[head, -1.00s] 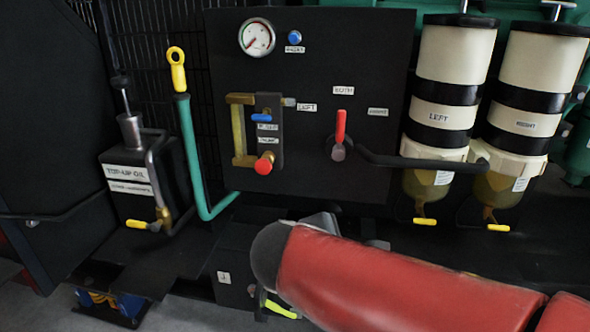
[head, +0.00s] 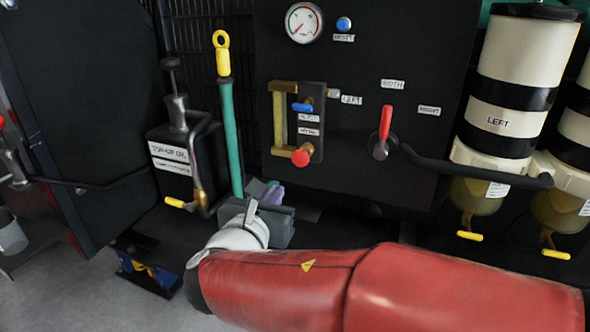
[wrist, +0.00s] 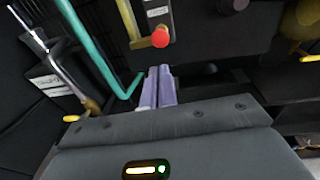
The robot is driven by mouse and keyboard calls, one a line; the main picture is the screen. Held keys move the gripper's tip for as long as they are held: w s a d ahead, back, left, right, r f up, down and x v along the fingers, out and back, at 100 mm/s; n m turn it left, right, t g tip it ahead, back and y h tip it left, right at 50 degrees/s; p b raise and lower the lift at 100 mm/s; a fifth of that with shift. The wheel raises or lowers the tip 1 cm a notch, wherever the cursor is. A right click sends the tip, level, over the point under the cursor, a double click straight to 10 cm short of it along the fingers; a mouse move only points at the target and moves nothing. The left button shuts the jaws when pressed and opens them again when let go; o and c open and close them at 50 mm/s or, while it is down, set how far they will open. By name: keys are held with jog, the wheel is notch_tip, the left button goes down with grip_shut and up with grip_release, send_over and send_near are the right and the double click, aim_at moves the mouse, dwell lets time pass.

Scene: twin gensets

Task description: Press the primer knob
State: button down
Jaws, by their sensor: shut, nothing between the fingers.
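No label reading "primer" is legible, so I cannot tell which knob is the primer knob. A round red knob (head: 301,157) sits below the brass-framed sight tube (head: 279,116) on the black panel. It also shows in the wrist view (wrist: 160,38), beyond my fingers. A round blue button (head: 343,24) sits near the gauge. My gripper (head: 271,190) is low in front of the panel, below and left of the red knob. In the wrist view its purple fingers (wrist: 156,86) are together and empty.
A red-handled selector lever (head: 385,122) and a black pipe (head: 470,170) are right of the sight tube. A teal dipstick tube (head: 231,135) and the top-up oil box (head: 177,165) stand left. A black door (head: 75,110) is at far left. Grey floor lies below.

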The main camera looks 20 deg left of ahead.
aim_at(301, 159)
jog(key=w, duration=0.4)
jog(key=w+f+p, duration=0.1)
jog(key=w, duration=0.8)
jog(key=shift+w+f, duration=0.15)
jog(key=shift+w, duration=0.3)
jog(key=shift+w+d+f, duration=0.1)
jog(key=shift+w, duration=1.1)
